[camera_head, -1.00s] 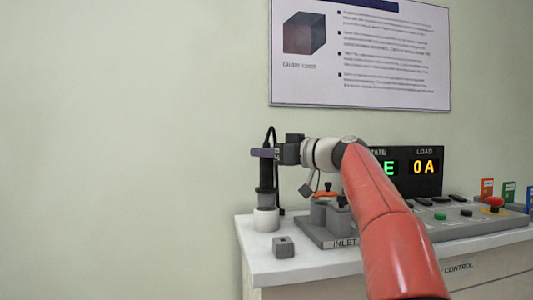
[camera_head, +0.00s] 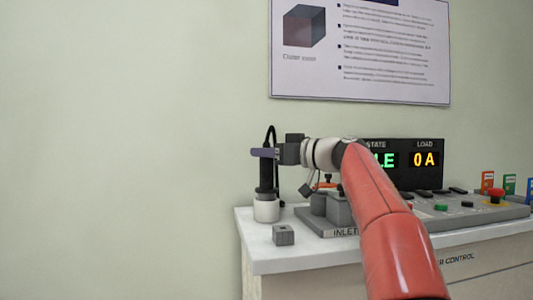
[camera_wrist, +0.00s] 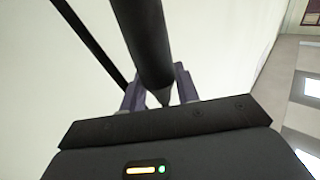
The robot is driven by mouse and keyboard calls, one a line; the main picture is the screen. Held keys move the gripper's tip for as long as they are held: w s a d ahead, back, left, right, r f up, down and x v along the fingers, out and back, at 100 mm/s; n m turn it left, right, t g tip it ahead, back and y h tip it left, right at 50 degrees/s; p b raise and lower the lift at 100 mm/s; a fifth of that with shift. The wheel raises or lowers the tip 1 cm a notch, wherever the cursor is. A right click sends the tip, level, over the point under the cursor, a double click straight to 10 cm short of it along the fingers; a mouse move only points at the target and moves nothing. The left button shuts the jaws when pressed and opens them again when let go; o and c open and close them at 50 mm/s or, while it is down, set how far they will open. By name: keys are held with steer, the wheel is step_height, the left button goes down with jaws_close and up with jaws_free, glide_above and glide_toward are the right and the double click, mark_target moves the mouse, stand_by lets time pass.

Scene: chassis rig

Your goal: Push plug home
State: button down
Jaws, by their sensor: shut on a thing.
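The plug (camera_head: 266,178) is a dark upright cylinder with a black cable looping from its top. It stands over a white round socket (camera_head: 266,211) near the counter's left end, its lower end inside the socket's rim. How deep it sits inside is hidden. My gripper (camera_head: 263,153) reaches in from the right and is shut on the plug's upper part with purple fingers. In the wrist view the dark shaft of the plug (camera_wrist: 150,45) runs between the fingers (camera_wrist: 160,95).
A small grey block (camera_head: 283,235) lies in front of the socket. A grey inlet fixture (camera_head: 330,215) stands right of it, partly behind my arm. A display (camera_head: 425,160) reads 0 A, with a control panel (camera_head: 470,208) in front.

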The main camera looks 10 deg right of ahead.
steer(key=shift+f+b, duration=0.95)
steer(key=c, duration=0.9)
jaws_free()
steer(key=shift+c, duration=0.2)
